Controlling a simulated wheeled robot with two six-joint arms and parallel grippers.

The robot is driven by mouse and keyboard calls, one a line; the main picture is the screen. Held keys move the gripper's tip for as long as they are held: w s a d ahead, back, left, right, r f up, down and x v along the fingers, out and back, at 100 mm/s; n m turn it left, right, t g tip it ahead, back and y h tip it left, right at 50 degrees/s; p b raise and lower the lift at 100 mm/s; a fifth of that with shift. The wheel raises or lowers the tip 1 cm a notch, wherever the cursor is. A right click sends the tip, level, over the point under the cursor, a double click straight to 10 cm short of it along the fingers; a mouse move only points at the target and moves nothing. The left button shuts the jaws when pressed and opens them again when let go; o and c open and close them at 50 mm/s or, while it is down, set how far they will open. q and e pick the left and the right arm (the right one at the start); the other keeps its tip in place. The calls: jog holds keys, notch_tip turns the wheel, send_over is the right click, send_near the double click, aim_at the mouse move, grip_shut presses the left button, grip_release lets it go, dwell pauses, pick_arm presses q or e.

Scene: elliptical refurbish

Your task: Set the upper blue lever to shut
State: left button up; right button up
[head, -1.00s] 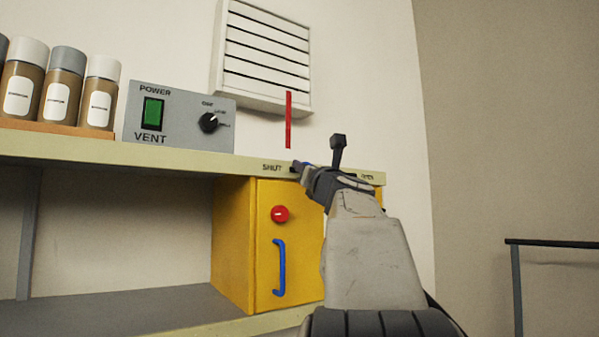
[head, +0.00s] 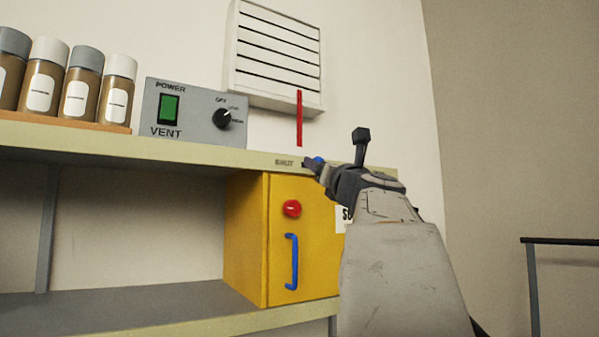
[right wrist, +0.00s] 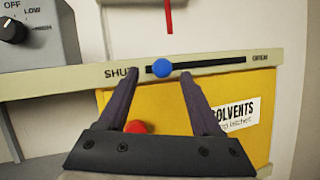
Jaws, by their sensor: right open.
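The upper blue lever shows as a round blue knob (right wrist: 162,68) on a dark slot in the shelf's front edge. It sits near the SHUT end of the slot, a little right of the SHUT label; OPEN is at the far right end. My right gripper (right wrist: 161,73) is open, with one finger to each side of the knob; whether either touches it I cannot tell. In the head view my right gripper (head: 314,167) reaches the shelf edge and partly hides the knob (head: 318,160) and slot. My left gripper is not in view.
Below the shelf is a yellow cabinet (head: 245,240) with a red knob (head: 291,208) and a blue handle (head: 292,262). A grey VENT box (head: 190,115) and several jars (head: 80,95) stand on the shelf. A red strip (head: 299,118) hangs under the white wall vent (head: 275,55).

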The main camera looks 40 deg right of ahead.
jog(key=b+v, duration=0.1)
jog(key=v, duration=0.4)
jog(key=shift+s+a+f+b, duration=0.15)
jog(key=shift+s+a+b, duration=0.05)
jog(key=shift+s+b, duration=0.15)
jog(key=shift+w, duration=0.1)
